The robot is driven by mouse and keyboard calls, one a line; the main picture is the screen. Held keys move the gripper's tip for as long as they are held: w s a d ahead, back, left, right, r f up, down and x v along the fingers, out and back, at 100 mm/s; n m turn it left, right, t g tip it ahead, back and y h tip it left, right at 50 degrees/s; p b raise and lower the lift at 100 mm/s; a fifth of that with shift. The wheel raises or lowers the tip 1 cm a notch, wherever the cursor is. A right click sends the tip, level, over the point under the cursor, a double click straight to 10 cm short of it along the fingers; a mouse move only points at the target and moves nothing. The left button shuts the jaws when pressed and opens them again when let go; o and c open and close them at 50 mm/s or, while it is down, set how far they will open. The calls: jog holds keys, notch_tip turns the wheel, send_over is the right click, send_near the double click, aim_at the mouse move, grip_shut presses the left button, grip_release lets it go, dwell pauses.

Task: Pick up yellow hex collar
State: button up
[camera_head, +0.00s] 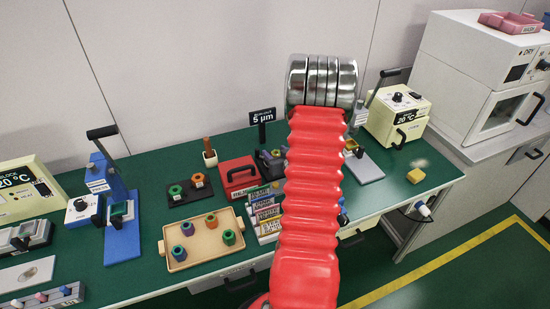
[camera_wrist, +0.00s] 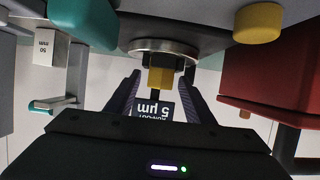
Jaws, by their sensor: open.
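A yellow hex collar (camera_wrist: 160,78) shows in the wrist view, which looks upside down. It is by a round metal plate (camera_wrist: 165,47), and a dark part shows around it. My gripper (camera_wrist: 161,88) is open, with one finger on each side of the collar in the picture. Gaps show between the fingers and the collar, and I cannot tell how far past the tips it lies. In the head view my red arm hides the gripper and this collar.
A second yellow piece (camera_wrist: 258,22) and a red box (camera_wrist: 272,80) are at the right of the wrist view. A "5 µm" sign (camera_head: 263,116) stands behind. A tan tray (camera_head: 203,257) holds several collars.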

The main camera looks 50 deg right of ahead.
jog(key=c, duration=1.1)
jog(key=shift+r, duration=5)
